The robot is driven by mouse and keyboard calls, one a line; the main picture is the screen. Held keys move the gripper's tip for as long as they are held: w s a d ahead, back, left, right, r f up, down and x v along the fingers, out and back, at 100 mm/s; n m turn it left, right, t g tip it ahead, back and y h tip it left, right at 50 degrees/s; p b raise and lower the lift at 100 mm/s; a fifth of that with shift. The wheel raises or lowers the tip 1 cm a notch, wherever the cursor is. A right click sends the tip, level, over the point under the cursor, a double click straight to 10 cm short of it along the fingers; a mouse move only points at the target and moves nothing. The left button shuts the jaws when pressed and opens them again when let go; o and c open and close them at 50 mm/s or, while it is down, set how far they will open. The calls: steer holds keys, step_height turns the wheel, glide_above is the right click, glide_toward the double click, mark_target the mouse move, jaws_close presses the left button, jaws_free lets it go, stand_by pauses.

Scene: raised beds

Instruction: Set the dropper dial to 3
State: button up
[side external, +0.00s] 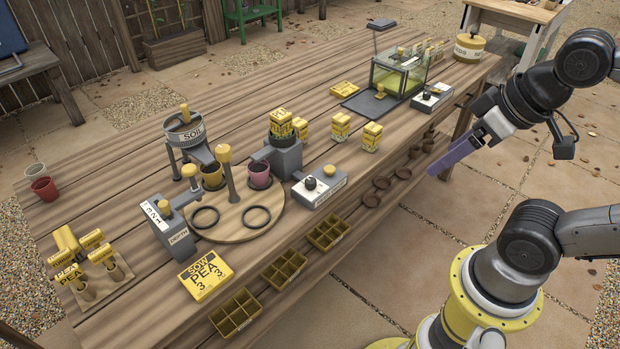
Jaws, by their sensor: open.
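A low grey control box (320,188) stands on the bench beside a grey dispenser (285,158) topped with yellow packets. The box carries a black dial (311,184) with a pale mark and a yellow knob (329,171). Its front label and the dial's setting are too small to read. I cannot tell for certain that this is the dropper dial. A similar box (432,97) with a dark knob stands farther right. My gripper (437,167), with purple fingers, hangs off the bench's right side, apart from both boxes. It is open and empty; the fingers overlap from this side.
A round board (235,228) holds pots and two black rings. A grey "DEPTH" box (168,228) and a yellow "SOW PEA 3" card (205,274) are nearby. A glass tank (400,72) stands behind.

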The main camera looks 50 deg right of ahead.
steer(key=shift+c, duration=1.1)
steer(key=w+r+n, duration=0.5)
steer(key=n, duration=0.2)
steer(key=n+g, duration=0.6)
steer(key=n, duration=0.2)
glide_above(311, 180)
step_height(311, 180, down, 13)
step_height(311, 180, down, 14)
steer(key=shift+f, duration=0.1)
